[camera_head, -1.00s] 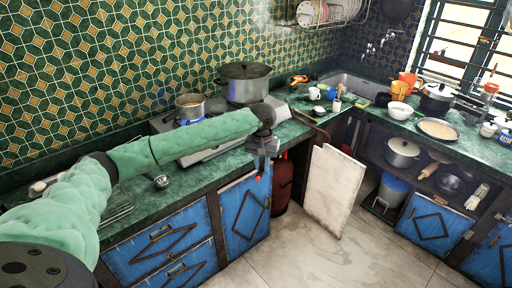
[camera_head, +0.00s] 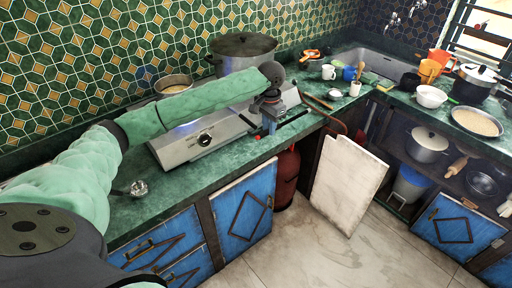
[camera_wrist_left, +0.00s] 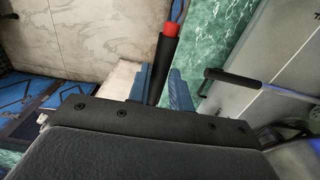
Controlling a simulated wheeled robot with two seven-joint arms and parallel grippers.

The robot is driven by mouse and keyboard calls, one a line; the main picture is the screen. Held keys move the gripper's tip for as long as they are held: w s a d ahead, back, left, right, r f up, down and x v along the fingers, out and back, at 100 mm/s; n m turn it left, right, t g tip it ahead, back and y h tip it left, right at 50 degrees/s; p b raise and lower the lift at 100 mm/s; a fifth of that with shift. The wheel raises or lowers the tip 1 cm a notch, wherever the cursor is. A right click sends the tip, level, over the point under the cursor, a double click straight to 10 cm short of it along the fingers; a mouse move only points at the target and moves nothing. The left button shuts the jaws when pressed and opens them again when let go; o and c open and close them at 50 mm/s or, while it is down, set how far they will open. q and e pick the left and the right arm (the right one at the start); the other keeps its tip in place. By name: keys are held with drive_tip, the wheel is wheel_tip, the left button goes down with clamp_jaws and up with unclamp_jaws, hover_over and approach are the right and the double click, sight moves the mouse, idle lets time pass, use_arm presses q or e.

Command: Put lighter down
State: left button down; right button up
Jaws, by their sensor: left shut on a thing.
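My left gripper (camera_head: 268,124) is shut on the lighter, near the front edge of the green counter, just right of the gas hotplate (camera_head: 190,142). The lighter is dark and slim with a red part (camera_head: 257,137), which shows in front of the fingers in the head view. In the left wrist view, the dark lighter (camera_wrist_left: 166,68) sits between the blue fingers (camera_wrist_left: 163,84), its red part toward the top. The gripper hides some of it. I cannot tell whether it touches the counter. My right gripper is not in view.
A large pot (camera_head: 243,52) and a smaller pan (camera_head: 174,84) stand on the hotplate. A white cup (camera_head: 328,72) and small items are at the back right. A pale open door panel (camera_head: 346,186) is below. A metal ladle (camera_head: 138,188) lies at the left.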

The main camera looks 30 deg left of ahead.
use_arm(q)
drive_tip(key=shift+s+d+f+b, duration=0.1)
drive_tip(key=shift+s+f+b, duration=0.1)
drive_tip(key=shift+f+b, duration=0.6)
drive_tip(key=shift+w+f, duration=0.1)
drive_tip(key=shift+f, duration=0.1)
drive_tip(key=shift+a+f, duration=0.15)
drive_tip(key=shift+a, duration=0.1)
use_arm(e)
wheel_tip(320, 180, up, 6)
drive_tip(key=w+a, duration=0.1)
use_arm(q)
drive_tip(key=p, duration=0.4)
hover_over(239, 156)
drive_tip(key=f, duration=0.6)
drive_tip(key=shift+w+a+f, duration=0.1)
drive_tip(key=shift+a+f, duration=0.1)
drive_tip(key=shift+f, duration=0.15)
drive_tip(key=shift+d+f+p, duration=0.1)
drive_tip(key=shift+f+p, duration=0.95)
drive_tip(key=shift+f, duration=1)
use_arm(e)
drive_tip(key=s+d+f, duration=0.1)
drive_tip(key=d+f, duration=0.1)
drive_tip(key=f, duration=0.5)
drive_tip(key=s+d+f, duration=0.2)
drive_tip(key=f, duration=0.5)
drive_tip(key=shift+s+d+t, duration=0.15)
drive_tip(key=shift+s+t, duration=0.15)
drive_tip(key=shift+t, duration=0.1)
